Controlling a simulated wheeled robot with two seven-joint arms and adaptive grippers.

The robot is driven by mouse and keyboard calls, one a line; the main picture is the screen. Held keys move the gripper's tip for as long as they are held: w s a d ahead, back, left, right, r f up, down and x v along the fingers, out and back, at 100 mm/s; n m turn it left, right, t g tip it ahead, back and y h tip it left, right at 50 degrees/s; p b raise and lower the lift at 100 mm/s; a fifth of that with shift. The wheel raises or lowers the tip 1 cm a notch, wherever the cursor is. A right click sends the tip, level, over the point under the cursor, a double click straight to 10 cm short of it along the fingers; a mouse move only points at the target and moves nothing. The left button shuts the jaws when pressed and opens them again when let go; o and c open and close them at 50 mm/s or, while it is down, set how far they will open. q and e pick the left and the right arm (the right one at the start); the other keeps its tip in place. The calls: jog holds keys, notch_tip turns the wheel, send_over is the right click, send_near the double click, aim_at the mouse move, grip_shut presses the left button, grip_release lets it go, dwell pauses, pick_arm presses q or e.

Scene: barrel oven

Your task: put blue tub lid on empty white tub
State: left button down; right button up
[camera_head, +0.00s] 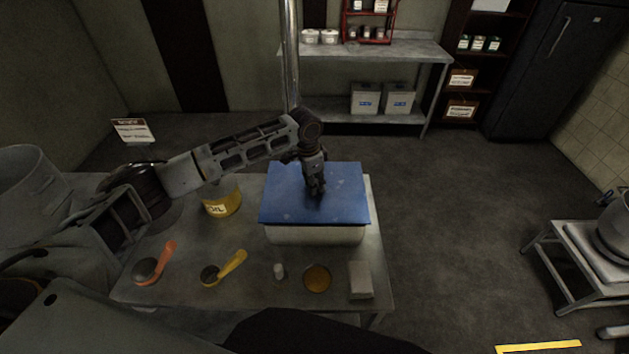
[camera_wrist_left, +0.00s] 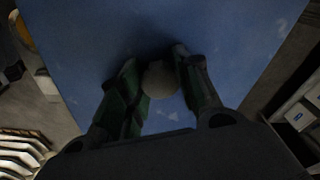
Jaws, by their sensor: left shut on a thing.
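The blue tub lid (camera_head: 335,208) lies over the white tub (camera_head: 316,234) at the right end of the table. The tub's front wall shows below the lid's near edge. I cannot tell whether the lid is fully seated. My left gripper (camera_head: 316,190) points down at the middle of the lid and is shut on its round knob. In the left wrist view the grey knob (camera_wrist_left: 160,80) sits between the two fingers, with the blue lid (camera_wrist_left: 240,40) spread below. The tub's inside is hidden. My right gripper is not in view.
On the metal table (camera_head: 190,285) stand a yellow oil container (camera_head: 222,203), an orange-handled scoop (camera_head: 150,268), a yellow-handled scoop (camera_head: 225,268), a small white piece (camera_head: 279,271), an amber disc (camera_head: 317,278) and a pale block (camera_head: 360,280).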

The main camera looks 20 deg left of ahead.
pick_arm(q)
jog(key=shift+f, duration=0.15)
dwell(0.4)
jog(key=c, duration=0.9)
grip_release()
jog(key=shift+c, duration=0.2)
notch_tip(320, 180, up, 12)
jog(key=a, duration=0.1)
jog(key=shift+s, duration=0.45)
jog(key=shift+f, duration=0.15)
